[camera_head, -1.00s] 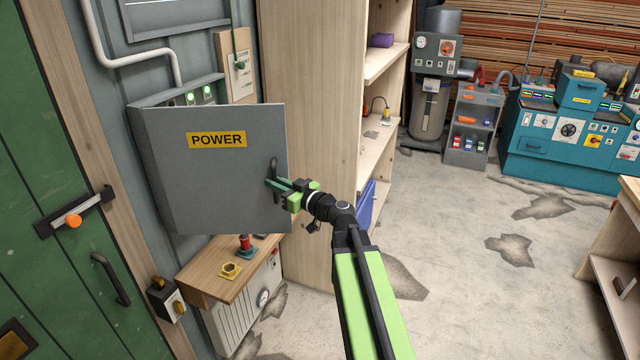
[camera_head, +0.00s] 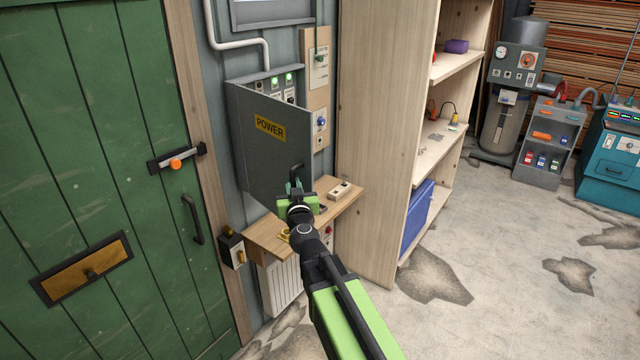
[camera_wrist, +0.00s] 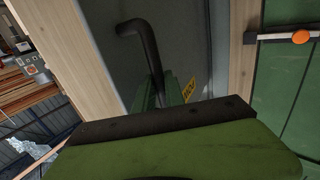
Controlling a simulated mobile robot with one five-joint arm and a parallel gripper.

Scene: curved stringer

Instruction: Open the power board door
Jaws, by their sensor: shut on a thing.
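The grey power board door (camera_head: 268,150) with its yellow POWER label stands partly open, swung out from the wall box. Green-lit switches (camera_head: 282,86) show inside the box above and behind it. The dark door handle (camera_head: 296,176) is near the door's free edge. My gripper (camera_head: 297,194) is shut on this handle, and my arm hides part of the door's lower edge. In the wrist view the bent black handle (camera_wrist: 140,42) rises from between my green fingers (camera_wrist: 165,95), with the door's grey face (camera_wrist: 185,45) behind.
A wooden shelf (camera_head: 262,236) juts out below the box, with small items on it. A tall wooden cabinet (camera_head: 380,130) stands close on the right. The green door (camera_head: 80,180) is on the left. Open floor lies to the right.

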